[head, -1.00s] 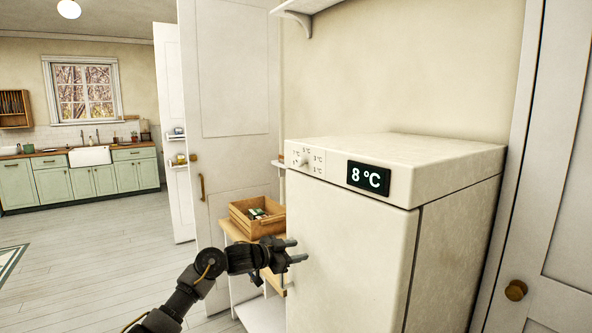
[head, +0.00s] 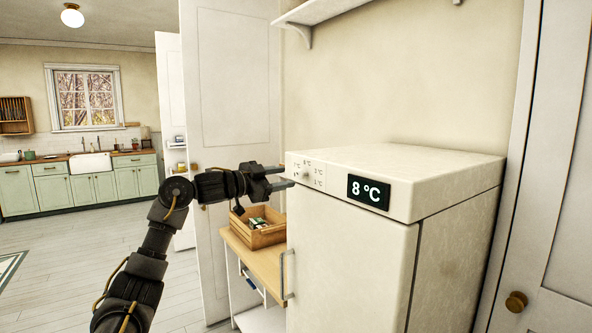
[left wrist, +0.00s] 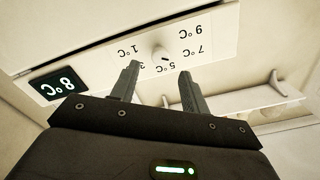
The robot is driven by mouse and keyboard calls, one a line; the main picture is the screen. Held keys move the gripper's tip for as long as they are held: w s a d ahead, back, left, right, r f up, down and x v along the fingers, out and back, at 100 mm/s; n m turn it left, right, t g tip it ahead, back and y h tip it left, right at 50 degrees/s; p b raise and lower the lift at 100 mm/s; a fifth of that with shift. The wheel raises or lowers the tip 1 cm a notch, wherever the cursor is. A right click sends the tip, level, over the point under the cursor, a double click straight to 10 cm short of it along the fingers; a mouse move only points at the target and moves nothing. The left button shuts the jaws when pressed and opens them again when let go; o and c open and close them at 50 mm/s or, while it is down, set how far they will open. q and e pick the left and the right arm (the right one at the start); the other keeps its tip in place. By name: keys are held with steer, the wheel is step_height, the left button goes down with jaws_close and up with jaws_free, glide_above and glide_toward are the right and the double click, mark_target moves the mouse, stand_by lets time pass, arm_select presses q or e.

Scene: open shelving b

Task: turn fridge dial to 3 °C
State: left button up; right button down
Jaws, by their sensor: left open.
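The white fridge (head: 345,265) stands at the right with a dark display (head: 368,192) reading 8 °C. Its small white dial (head: 306,175) sits on the top front panel, left of the display, among printed temperature marks. In the left wrist view the dial (left wrist: 160,53) appears upside down with marks 1, 3, 5, 7 and 9 °C around it; the 3 is partly covered by a finger. My left gripper (head: 280,177) is open and empty, just left of the dial. In the left wrist view its fingers (left wrist: 158,80) point towards the dial, apart from it.
A wooden crate (head: 258,236) with small items stands on a wooden-topped shelf unit (head: 262,262) below my left gripper. A wall shelf (head: 335,10) is above the fridge. A white door (head: 232,90) stands behind the arm.

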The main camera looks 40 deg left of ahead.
mark_target(299, 174)
arm_select(q)
steer(key=p+x, duration=0.1)
steer(key=x, duration=0.4)
steer(key=shift+w+p, duration=0.1)
steer(key=shift+p, duration=0.2)
steer(key=c, duration=1)
